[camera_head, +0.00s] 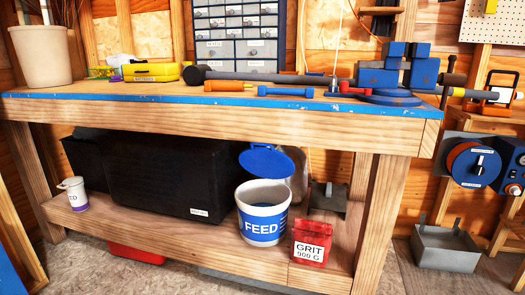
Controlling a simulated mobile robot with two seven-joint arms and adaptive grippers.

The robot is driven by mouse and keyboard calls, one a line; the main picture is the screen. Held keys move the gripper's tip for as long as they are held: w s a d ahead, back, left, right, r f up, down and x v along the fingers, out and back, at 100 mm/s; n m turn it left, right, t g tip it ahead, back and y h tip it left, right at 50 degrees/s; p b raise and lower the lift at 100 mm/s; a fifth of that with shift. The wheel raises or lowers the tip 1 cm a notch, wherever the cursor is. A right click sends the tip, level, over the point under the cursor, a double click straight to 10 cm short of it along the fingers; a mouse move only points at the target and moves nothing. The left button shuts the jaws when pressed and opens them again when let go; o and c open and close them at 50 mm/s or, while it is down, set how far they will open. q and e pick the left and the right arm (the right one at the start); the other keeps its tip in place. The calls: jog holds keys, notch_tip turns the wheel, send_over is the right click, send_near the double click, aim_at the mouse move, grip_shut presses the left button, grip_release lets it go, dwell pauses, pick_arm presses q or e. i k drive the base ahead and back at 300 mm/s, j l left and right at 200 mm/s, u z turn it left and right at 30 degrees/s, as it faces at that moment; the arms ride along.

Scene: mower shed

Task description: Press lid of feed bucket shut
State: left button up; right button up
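The feed bucket (263,225) stands upright on the lower shelf of the workbench. It is white with a blue band that reads "FEED". Its blue lid (266,163) is raised and tilted up at the back of the rim, so the bucket's mouth shows open. What lies inside is hard to tell. Neither of my grippers shows in the head view.
A red-and-white grit box (311,241) stands just right of the bucket, and a black box (165,178) stands to its left. The workbench top (180,98) overhangs the shelf (140,232). A wooden leg (377,225) stands at the right.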

aim_at(267, 163)
jog(key=i+j+z, duration=0.7)
jog(key=i+j, duration=0.25)
